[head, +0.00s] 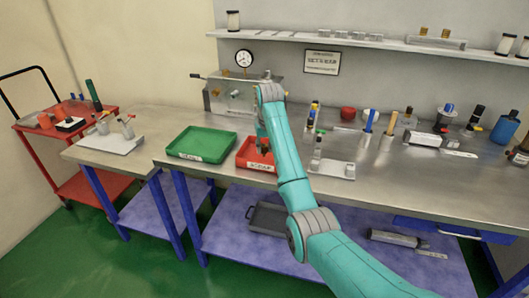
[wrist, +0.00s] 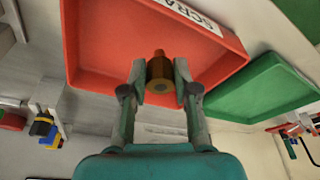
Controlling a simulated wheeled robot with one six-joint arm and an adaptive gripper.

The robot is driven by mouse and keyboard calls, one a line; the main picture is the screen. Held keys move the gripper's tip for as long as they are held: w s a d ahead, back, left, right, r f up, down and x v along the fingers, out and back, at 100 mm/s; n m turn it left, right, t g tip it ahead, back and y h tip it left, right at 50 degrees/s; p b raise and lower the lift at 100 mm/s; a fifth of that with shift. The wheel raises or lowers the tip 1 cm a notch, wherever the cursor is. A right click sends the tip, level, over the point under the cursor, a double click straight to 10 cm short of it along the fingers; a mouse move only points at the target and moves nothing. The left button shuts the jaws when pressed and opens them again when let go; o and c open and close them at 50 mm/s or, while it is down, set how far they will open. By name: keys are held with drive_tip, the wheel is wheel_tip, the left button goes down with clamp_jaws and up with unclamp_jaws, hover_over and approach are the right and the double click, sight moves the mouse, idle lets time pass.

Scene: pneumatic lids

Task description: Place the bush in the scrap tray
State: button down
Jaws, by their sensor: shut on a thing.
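The bush (wrist: 160,72) is a small brass-coloured cylinder with a darker centre, held between the fingertips of my gripper (wrist: 159,90). In the head view my gripper (head: 262,143) hangs at the red scrap tray (head: 243,160), and the bush cannot be made out clearly there. In the wrist view the bush overlaps the tray (wrist: 100,40) near its wall, on the tray's side of the fingers. How high the bush is above the tray floor is hard to tell. The tray interior that shows looks empty. A white label reading "SCRA..." is on its rim.
A green tray (head: 203,143) stands left of the scrap tray on the steel bench. A small fixture plate (head: 330,168) with upright parts is to the right. A grey valve box (head: 238,93) with a gauge stands behind. The bench front edge is close.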

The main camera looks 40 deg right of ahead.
drive_tip(key=shift+s+x, duration=0.25)
drive_tip(key=shift+x, duration=0.8)
drive_tip(key=shift+a+f, duration=0.1)
drive_tip(key=shift+f, duration=0.1)
drive_tip(key=c, duration=0.9)
unclamp_jaws()
drive_tip(key=shift+o, duration=0.2)
